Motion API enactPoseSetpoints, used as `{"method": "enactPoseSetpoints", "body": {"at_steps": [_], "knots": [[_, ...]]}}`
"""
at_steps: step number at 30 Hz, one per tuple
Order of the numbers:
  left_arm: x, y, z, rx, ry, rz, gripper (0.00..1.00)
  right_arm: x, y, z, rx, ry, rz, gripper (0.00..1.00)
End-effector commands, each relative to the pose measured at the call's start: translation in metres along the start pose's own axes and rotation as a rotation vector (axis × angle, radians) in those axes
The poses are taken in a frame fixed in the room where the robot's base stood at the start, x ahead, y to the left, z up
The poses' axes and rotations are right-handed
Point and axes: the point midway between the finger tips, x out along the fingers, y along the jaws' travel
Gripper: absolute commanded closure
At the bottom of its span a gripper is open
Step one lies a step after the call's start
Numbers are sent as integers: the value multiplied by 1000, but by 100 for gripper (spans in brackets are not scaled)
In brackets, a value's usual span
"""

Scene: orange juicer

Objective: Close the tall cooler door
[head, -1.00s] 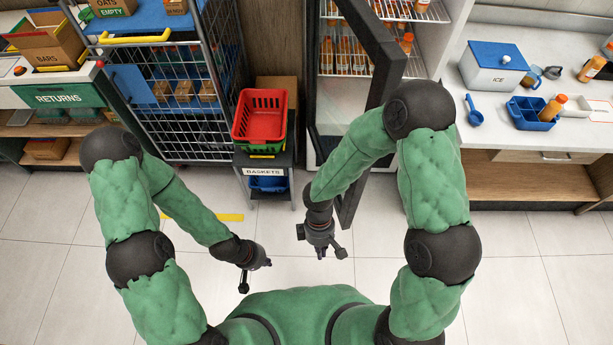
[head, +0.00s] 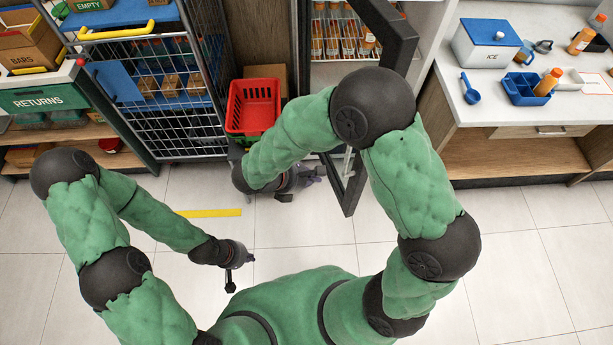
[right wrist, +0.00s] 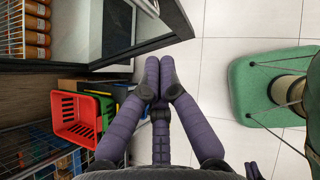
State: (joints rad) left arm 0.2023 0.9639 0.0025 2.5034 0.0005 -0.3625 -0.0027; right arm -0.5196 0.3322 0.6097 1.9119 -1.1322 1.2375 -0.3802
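The tall cooler door (head: 401,52) has a dark frame and stands open, swung out from the lit cooler (head: 335,72) at the top centre. My right forearm crosses in front of part of it. My right gripper (head: 308,174) is at the door's left, inner side, near its lower part. In the right wrist view its purple fingers (right wrist: 159,72) are drawn together with nothing seen between them. The door frame (right wrist: 178,22) shows just beyond the fingertips; contact cannot be told. My left gripper (head: 245,262) hangs over the floor, apart from the door; its fingers are too small to read.
A red basket (head: 255,107) sits on a stand left of the cooler, close to my right arm. A wire cart (head: 165,118) stands further left. A white counter (head: 475,112) with an ice box (head: 487,46) is at the right. The tiled floor (head: 330,245) in front is clear.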

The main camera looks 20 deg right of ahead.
Motion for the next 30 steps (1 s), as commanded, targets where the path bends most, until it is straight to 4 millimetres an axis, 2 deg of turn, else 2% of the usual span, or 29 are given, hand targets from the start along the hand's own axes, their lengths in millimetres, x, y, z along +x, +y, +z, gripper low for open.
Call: {"method": "enactPoseSetpoints", "body": {"at_steps": [1,8,12,19,30], "knots": [[4,-2,0,0,0,0,100,12,-1,-1,1,0,-5,100],[14,-5,-1,0,0,0,100,54,-1,-2,1,2,-5,100],[16,-6,-1,0,0,0,100,66,-1,15,4,3,-3,100],[17,-6,-1,0,0,0,100,76,-1,27,1,2,-1,100],[17,-6,-1,0,0,0,100,76,-1,28,0,2,-1,100]]}}
